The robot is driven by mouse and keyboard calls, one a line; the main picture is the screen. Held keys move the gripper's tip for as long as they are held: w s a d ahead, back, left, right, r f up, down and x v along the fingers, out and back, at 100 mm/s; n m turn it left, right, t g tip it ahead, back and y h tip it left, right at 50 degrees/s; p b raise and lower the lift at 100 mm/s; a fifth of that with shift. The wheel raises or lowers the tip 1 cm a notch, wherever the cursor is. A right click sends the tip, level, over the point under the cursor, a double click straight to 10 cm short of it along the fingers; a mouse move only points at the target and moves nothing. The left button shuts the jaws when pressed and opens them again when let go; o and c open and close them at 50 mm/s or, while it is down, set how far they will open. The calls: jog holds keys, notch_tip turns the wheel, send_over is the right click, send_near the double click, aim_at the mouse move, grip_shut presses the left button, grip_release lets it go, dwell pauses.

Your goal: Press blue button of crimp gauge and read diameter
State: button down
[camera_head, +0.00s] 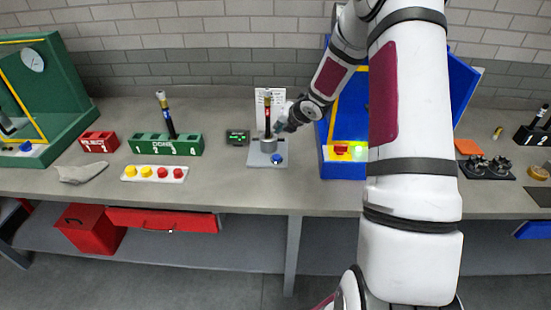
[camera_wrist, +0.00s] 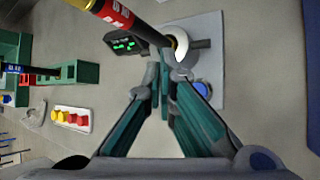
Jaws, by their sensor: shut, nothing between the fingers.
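The crimp gauge has a light grey base plate (camera_head: 255,160), which also shows in the wrist view (camera_wrist: 213,35). Its blue button (camera_head: 277,158) sits at the plate's front; in the wrist view the button (camera_wrist: 202,89) lies right of my fingertips. A black hose with a red label (camera_head: 267,113) stands upright in the gauge; its red part (camera_wrist: 115,14) crosses the top of the wrist view. The dark display (camera_head: 237,137) shows green digits (camera_wrist: 125,43), too small to read. My gripper (camera_wrist: 159,68) is shut and empty, beside the gauge and apart from the button.
A green numbered rack (camera_head: 165,146) holding one hose stands left of the display. A white strip with yellow and red buttons (camera_head: 154,173) lies before it. A red reject block (camera_head: 98,141) is further left. A blue machine (camera_head: 328,165) stands close to the gauge's right. A white sheet stands behind it.

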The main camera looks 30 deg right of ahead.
jog(key=b, duration=0.5)
send_over(279, 156)
notch_tip(279, 156, down, 8)
jog(key=shift+w+r, duration=0.15)
jog(key=shift+r, duration=0.1)
jog(key=shift+f+b, duration=0.3)
jog(key=shift+f, duration=0.4)
dwell(0.7)
jog(key=shift+f, duration=0.4)
jog(key=shift+f+b, duration=0.5)
jog(key=shift+b, duration=0.05)
dwell(0.6)
jog(key=shift+r, duration=0.1)
jog(key=shift+r+p, duration=0.6)
jog(key=shift+r, duration=0.25)
